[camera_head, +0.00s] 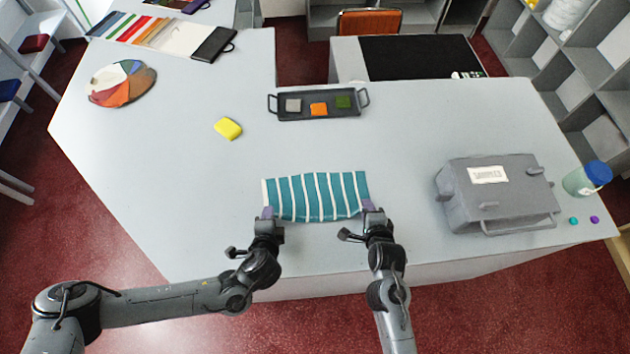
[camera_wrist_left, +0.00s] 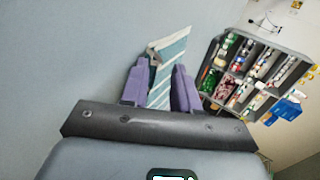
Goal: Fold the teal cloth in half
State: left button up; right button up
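The teal cloth (camera_head: 316,193) with white stripes lies on the counter as a wide, short strip, its near edge slightly curved. My left gripper (camera_head: 267,213) is at its near left corner. In the left wrist view, the purple fingers of my left gripper (camera_wrist_left: 160,88) stand apart, with a narrow part of the cloth (camera_wrist_left: 170,58) showing between them. My right gripper (camera_head: 369,206) is at the near right corner; its finger gap is too small to make out. Whether the near corners are lifted cannot be told.
A grey samples box (camera_head: 500,190) and a blue-capped jar (camera_head: 585,179) stand at the right. A dark tray (camera_head: 318,103) with small coloured pieces and a yellow block (camera_head: 228,128) lie beyond the cloth. A colour palette (camera_head: 123,84) is at the far left. Counter around the cloth is clear.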

pick_arm(q)
jog(key=shift+o, duration=1.3)
pick_arm(e)
jog(key=shift+o, duration=1.3)
